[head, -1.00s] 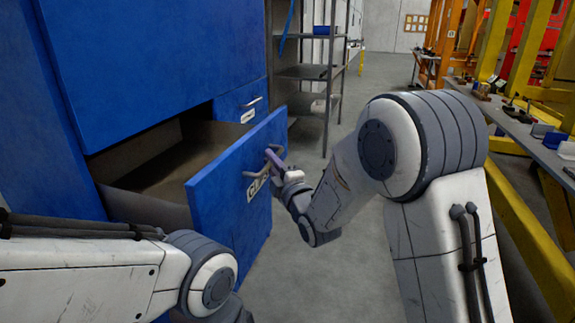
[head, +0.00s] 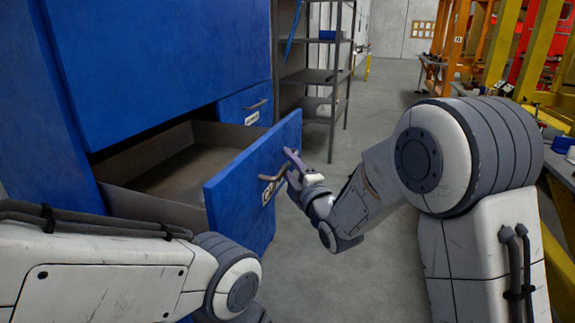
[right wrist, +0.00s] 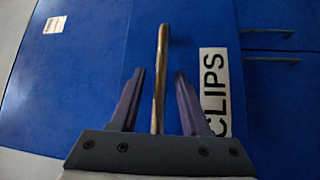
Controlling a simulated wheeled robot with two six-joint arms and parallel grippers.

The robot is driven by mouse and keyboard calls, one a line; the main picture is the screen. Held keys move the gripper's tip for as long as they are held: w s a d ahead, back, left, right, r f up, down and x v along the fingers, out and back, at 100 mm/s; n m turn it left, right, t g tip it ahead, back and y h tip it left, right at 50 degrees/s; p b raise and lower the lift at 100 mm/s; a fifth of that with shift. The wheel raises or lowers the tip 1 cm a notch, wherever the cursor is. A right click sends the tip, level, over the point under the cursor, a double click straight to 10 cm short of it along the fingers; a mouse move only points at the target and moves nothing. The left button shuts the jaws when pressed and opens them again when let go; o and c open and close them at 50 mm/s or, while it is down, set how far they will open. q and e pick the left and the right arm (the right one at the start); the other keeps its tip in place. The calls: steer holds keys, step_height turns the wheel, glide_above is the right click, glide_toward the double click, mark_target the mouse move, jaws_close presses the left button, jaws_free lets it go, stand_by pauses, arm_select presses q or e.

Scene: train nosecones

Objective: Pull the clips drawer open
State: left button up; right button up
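The clips drawer (head: 237,178) is a blue drawer standing well out from the blue cabinet. Its visible inside looks bare. Its front bears a bar handle (head: 279,172) and a white label, which reads CLIPS (right wrist: 214,90) in the right wrist view. My right gripper (head: 291,163) is at the handle. In the right wrist view, its two purple fingers (right wrist: 160,98) stand apart on either side of the handle bar (right wrist: 160,75), with a gap on each side. My left arm crosses the lower left of the head view; its gripper is out of frame.
The blue cabinet (head: 165,60) rises at the left, with another closed drawer (head: 245,105) beside the open one. A grey metal shelf (head: 318,75) stands behind. Yellow and orange frames and a bench line the right side. The grey floor between is clear.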

steer(key=b+v, duration=0.1)
steer(key=v, duration=0.9)
steer(key=shift+s+d+b, duration=0.2)
steer(key=shift+b, duration=0.2)
